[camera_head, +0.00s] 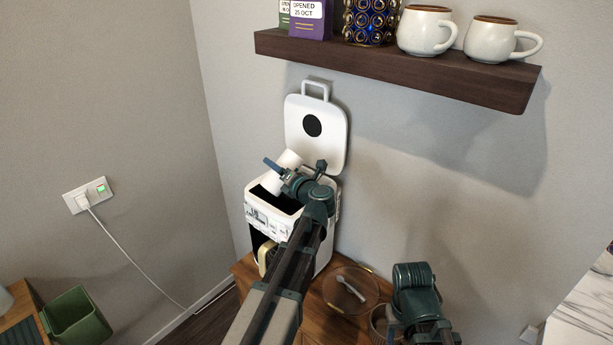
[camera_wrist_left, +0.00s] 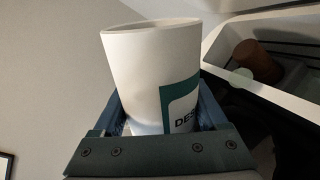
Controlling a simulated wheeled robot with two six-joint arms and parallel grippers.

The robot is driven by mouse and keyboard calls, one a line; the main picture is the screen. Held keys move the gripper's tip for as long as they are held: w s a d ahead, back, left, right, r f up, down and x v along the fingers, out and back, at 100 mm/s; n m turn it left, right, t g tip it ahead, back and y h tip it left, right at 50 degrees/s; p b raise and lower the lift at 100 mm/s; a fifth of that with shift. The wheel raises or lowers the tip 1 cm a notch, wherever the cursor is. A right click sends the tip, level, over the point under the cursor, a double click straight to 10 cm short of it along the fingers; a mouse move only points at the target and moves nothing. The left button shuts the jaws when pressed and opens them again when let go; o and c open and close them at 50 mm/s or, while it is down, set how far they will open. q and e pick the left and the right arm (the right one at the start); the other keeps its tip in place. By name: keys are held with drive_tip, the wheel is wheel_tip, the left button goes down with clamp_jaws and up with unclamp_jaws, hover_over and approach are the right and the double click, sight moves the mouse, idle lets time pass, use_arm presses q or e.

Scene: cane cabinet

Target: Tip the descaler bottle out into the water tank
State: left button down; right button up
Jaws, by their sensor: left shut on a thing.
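The descaler bottle (camera_head: 289,159) is white and tilted above the open water tank (camera_head: 252,203), a white box with a dark opening. In the left wrist view the bottle (camera_wrist_left: 135,65) has a green label whose letters "DES" show. My left gripper (camera_head: 289,180) is shut on the bottle, with a finger on each side of it. The tank's rim (camera_wrist_left: 285,98) is at the upper right of the wrist view, apart from the bottle there. I cannot see any liquid pouring. My right arm's wrist (camera_head: 415,285) is at the lower right; its fingertips are not clear.
The white lid (camera_head: 331,150) stands upright behind the tank against the wall. A dark shelf (camera_head: 400,75) with two mugs is above. A round glass dish (camera_head: 338,305) with a spoon is on the wooden cabinet. A green bin (camera_head: 78,320) is at the lower left.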

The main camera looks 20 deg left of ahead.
use_arm(q)
drive_tip(key=shift+r+n+p, duration=0.4)
drive_tip(key=shift+r, duration=0.35)
drive_tip(key=shift+r+n+t, duration=0.25)
drive_tip(key=shift+n+t, duration=0.05)
drive_tip(key=shift+n, duration=0.5)
drive_tip(key=shift+s+a+f+n+b, duration=0.2)
drive_tip(key=shift+s+f+n+b, duration=0.15)
drive_tip(key=shift+f+n+b, duration=0.4)
drive_tip(key=shift+s+a+r+n+p, duration=0.2)
drive_tip(key=shift+r+n+p, duration=0.1)
drive_tip(key=shift+r+n, duration=0.25)
drive_tip(key=shift+s+a+r+n+t, duration=0.15)
drive_tip(key=shift+s+r+n, duration=0.1)
drive_tip(key=shift+n, duration=0.35)
drive_tip(key=shift+s+a+r+n+t, duration=0.15)
drive_tip(key=shift+s+r+n, duration=0.1)
drive_tip(key=shift+n, duration=0.35)
drive_tip(key=shift+s+a+f+n+b, duration=0.1)
drive_tip(key=shift+f+n+b, duration=0.1)
drive_tip(key=shift+n, duration=0.3)
drive_tip(key=shift+s+f+n+b, duration=0.1)
drive_tip(key=shift+n+b, duration=0.05)
drive_tip(key=shift+n, duration=0.35)
drive_tip(key=shift+r, duration=0.1)
